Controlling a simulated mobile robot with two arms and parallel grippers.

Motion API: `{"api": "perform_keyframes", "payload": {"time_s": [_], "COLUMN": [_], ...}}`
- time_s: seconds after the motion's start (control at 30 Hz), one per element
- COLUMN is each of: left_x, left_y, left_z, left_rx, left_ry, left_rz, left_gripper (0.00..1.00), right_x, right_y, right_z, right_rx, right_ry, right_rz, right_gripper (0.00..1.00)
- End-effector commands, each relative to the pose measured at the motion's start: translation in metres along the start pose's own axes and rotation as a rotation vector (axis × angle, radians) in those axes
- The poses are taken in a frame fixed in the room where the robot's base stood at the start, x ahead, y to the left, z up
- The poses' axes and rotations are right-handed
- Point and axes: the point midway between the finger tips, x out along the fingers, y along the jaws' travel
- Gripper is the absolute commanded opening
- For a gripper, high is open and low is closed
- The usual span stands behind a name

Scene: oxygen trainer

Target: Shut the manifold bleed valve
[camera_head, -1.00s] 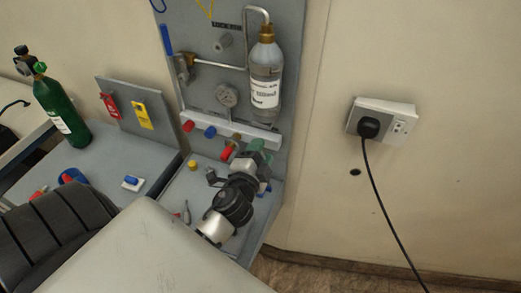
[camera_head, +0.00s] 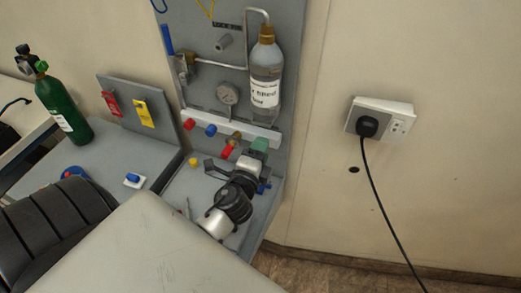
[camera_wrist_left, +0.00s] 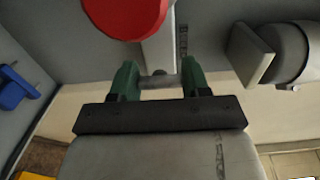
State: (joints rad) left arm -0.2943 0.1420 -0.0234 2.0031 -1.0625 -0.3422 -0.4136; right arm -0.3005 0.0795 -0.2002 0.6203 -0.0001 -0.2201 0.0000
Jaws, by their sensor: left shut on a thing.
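The oxygen panel carries a pale rail, the manifold (camera_head: 205,122), with red and blue knobs and a brass fitting. My left gripper (camera_head: 259,144), with green fingers, is at the right end of this rail, just right of the brass fitting. In the left wrist view the green fingers (camera_wrist_left: 159,80) are shut on a small grey part, seemingly the manifold bleed valve (camera_wrist_left: 158,82), in front of a pale bar. The gripper hides most of this part in the head view. A red disc (camera_wrist_left: 125,15) stands close above the fingers. My right gripper is not in view.
A clear bottle (camera_head: 265,75) and a gauge (camera_head: 227,94) are above the rail. A green cylinder (camera_head: 62,110) and a tag board (camera_head: 130,92) stand left. A wall socket (camera_head: 398,123) with a black cable is right. The wall between panel and socket is clear.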

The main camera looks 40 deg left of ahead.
Motion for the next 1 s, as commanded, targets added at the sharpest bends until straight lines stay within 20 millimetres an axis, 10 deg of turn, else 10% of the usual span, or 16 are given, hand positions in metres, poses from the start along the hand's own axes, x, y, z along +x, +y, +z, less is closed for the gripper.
{"api": "perform_keyframes", "payload": {"time_s": [0.23,0.27,0.4,0.77,1.0], "left_x": [0.000,0.000,0.000,-0.005,-0.047], "left_y": [0.000,0.000,0.000,0.002,0.005], "left_z": [0.000,0.000,0.000,0.000,0.000], "left_rx": [0.005,0.005,0.003,0.001,-0.002], "left_ry": [0.001,0.001,0.001,0.001,0.001], "left_rz": [0.000,0.000,0.000,0.001,0.004], "left_gripper": [0.23,0.50,0.71,0.72,0.72], "right_x": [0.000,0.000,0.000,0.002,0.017], "right_y": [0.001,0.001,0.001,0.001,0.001], "right_z": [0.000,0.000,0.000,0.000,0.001], "right_rx": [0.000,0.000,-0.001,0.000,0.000], "right_ry": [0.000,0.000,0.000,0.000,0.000], "right_rz": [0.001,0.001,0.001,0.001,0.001], "right_gripper": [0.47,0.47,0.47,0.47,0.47]}}
